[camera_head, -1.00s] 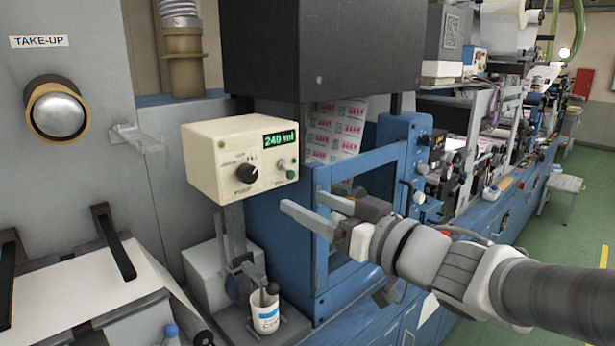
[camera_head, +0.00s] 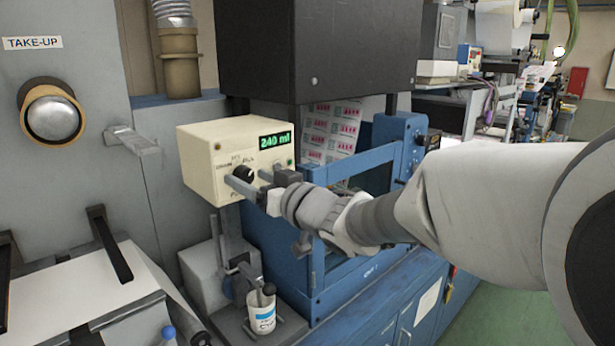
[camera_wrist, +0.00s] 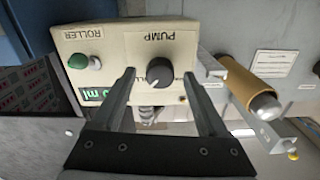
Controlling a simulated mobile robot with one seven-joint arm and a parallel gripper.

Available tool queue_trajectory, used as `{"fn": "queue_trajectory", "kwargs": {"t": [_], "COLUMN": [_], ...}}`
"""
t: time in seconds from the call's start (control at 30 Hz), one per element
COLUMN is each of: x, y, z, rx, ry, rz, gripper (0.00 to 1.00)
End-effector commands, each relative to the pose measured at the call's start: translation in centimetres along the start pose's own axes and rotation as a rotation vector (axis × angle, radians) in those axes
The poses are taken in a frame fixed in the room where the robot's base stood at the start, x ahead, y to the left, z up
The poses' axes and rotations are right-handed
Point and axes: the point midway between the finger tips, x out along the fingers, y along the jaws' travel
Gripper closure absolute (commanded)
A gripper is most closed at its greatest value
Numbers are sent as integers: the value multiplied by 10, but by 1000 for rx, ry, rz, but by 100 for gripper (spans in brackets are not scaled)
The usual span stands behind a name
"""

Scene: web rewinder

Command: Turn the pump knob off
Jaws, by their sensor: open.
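The cream pump box (camera_head: 205,160) shows a green "240 ml" readout (camera_head: 275,140) on its front. The black pump knob (camera_head: 244,174) is on the same front face, partly hidden by my gripper in the head view. My gripper (camera_head: 250,182) is open in front of the box. In the wrist view, which is upside down, the knob (camera_wrist: 160,73) sits under the PUMP label, between the two spread fingers of my gripper (camera_wrist: 160,80). I cannot tell whether the fingers touch the knob. The knob's white pointer line shows near its edge.
A green roller button (camera_wrist: 78,61) is beside the knob on the box. The take-up roller end (camera_head: 53,118) is at left, and a blue machine frame (camera_head: 350,170) is close to my arm at right.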

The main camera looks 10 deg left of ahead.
Motion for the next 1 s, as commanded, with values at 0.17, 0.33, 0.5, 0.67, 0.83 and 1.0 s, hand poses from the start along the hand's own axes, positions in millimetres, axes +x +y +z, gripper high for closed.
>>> {"fn": "queue_trajectory", "kwargs": {"t": [0.17,0.33,0.5,0.67,0.83,1.0], "x": [1,1,1,1,1,1], "y": [0,0,0,0,0,0], "z": [0,0,0,0,0,1], "rx": [0,0,0,0,-2,-28], "ry": [0,0,0,0,0,1], "rz": [0,0,0,0,0,0], "gripper": [24,36,67,96,100,100]}}
